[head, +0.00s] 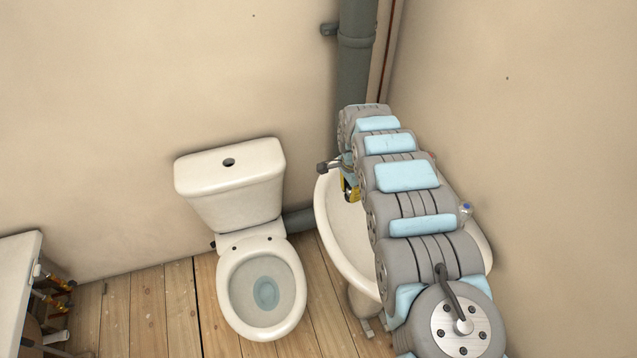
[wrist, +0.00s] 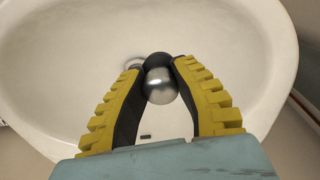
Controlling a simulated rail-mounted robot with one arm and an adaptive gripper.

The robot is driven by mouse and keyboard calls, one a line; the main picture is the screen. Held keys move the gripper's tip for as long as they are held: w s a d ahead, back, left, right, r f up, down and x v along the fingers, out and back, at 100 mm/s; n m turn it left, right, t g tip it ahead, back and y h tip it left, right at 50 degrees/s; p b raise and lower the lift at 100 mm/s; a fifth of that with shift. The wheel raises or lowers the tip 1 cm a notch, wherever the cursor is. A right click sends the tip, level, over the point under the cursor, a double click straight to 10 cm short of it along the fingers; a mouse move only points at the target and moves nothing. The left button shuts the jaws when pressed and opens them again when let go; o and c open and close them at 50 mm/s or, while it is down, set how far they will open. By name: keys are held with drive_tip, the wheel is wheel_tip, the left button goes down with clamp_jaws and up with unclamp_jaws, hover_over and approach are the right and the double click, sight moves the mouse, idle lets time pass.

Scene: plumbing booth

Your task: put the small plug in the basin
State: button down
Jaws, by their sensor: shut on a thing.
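The white basin (head: 338,232) is on the right in the head view, partly hidden under my arm. Its pale bowl (wrist: 60,70) fills most of the wrist view. My gripper (head: 350,188), with yellow-backed fingers, is over the basin's far left part. In the wrist view my gripper (wrist: 160,78) is shut on the small plug (wrist: 161,88), a shiny silver piece with a black part at its far end. The plug is over the bowl; I cannot tell whether it touches the surface.
A white toilet (head: 230,190) stands left of the basin. A grey pipe (head: 355,60) runs up the wall behind. A small clear thing with a blue top (head: 465,210) is at the basin's right side. A white-topped bench (head: 18,265) is at the far left.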

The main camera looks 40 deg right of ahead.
drive_tip(key=shift+s+d+f+m+b, duration=0.75)
drive_tip(key=shift+s+d+f+b, duration=0.75)
drive_tip(key=shift+f, duration=0.9)
drive_tip(key=shift+s+d+f+m+b, duration=0.7)
drive_tip(key=shift+s+f+b, duration=0.55)
drive_tip(key=shift+s+f, duration=0.9)
drive_tip(key=shift+s+d+f+m+b, duration=0.75)
drive_tip(key=shift+s+d+f+b, duration=0.5)
drive_tip(key=shift+f, duration=1.35)
drive_tip(key=shift+s+a+f+b, duration=0.15)
drive_tip(key=shift+f+b, duration=0.15)
drive_tip(key=shift+f, duration=0.4)
drive_tip(key=shift+a+f+b, duration=0.15)
drive_tip(key=shift+f+b, duration=0.1)
drive_tip(key=shift+f, duration=0.45)
drive_tip(key=c, duration=0.8)
unclamp_jaws()
drive_tip(key=shift+c, duration=0.2)
drive_tip(key=shift+r, duration=0.1)
wheel_tip(320, 180, up, 12)
drive_tip(key=shift+a, duration=0.15)
